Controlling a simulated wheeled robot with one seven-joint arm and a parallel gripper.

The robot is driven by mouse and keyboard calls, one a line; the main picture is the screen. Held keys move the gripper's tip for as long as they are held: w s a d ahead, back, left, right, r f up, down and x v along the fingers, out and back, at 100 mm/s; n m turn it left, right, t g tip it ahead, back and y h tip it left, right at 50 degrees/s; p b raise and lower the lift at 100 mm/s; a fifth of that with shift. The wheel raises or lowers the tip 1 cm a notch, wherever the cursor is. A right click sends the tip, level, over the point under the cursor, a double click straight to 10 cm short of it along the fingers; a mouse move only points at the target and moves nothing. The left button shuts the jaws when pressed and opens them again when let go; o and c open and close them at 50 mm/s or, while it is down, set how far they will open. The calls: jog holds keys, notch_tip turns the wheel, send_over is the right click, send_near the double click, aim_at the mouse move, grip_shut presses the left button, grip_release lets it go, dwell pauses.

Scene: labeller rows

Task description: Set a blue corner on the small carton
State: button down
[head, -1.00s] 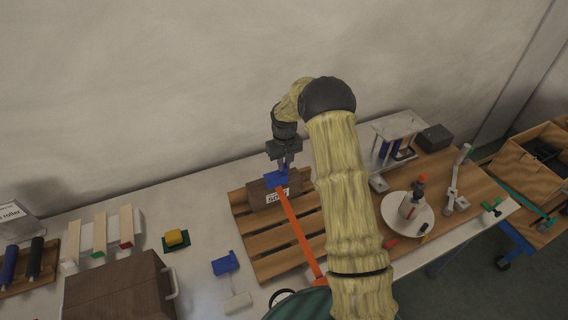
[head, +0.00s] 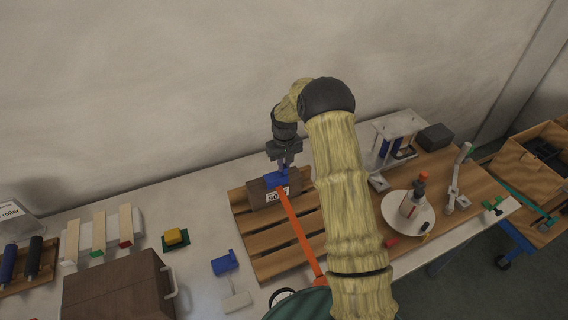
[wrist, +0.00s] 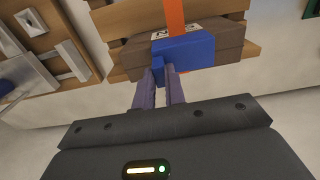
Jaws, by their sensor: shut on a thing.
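The small carton (head: 262,194) is a brown box with a white label, standing on a slatted wooden pallet (head: 246,237). My gripper (head: 281,169) is over its top and shut on a blue corner (head: 276,179). In the wrist view the blue corner (wrist: 184,49) lies against the carton (wrist: 225,40), with the fingers (wrist: 161,84) at its near edge. An orange strap (head: 299,236) runs from the carton toward the front; it also shows in the wrist view (wrist: 175,14). I cannot tell whether the corner is fully seated. Another blue corner (head: 225,262) lies on the table left of the pallet.
A dark brown box (head: 118,291) with a handle stands front left. A yellow block (head: 175,237) sits on a green base behind it. Right of my arm are a white round plate (head: 407,222) with a bottle and a metal frame stand (head: 398,127).

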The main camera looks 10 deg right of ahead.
jog(key=shift+f+b, duration=0.95)
jog(key=shift+f, duration=0.6)
jog(key=c, duration=1.4)
grip_release()
notch_tip(320, 180, up, 17)
jog(key=b, duration=0.4)
jog(key=shift+s+r, duration=0.1)
jog(key=shift+r, duration=0.1)
